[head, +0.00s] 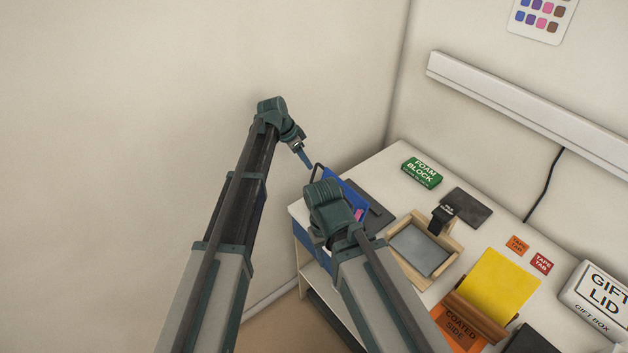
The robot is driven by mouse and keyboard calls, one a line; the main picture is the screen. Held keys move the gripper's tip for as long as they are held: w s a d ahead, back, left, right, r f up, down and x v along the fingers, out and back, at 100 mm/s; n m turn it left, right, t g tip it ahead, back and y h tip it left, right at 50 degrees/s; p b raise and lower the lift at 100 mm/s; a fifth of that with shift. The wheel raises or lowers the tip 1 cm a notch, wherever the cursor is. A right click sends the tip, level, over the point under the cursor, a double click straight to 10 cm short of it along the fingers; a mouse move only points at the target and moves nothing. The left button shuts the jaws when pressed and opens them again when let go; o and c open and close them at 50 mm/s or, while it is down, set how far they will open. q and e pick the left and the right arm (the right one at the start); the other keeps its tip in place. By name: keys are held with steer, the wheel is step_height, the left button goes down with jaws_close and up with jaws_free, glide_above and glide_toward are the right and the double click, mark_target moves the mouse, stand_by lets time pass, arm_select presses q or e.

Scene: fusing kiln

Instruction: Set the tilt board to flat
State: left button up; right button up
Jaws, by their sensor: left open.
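The tilt board (347,188) is a blue panel at the far left corner of the white table. It looks raised at a slant beside a dark grey base plate (377,214). A black loop handle (316,170) stands at its left edge. My left gripper (307,161) is open, beside and slightly above the handle; I cannot tell whether they touch. My right arm covers the lower part of the board, and its gripper is hidden behind its own wrist.
A green foam block (422,172), a dark mat (466,207), a wooden frame tray (398,262), a yellow sheet (500,287) and a white gift lid (598,295) occupy the table to the right. Plain wall rises behind and left of the board.

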mark_target(314, 174)
arm_select(q)
steer(key=b+x, duration=0.7)
steer(key=x, duration=0.2)
steer(key=shift+a, duration=0.1)
jaws_close()
stand_by(1.2)
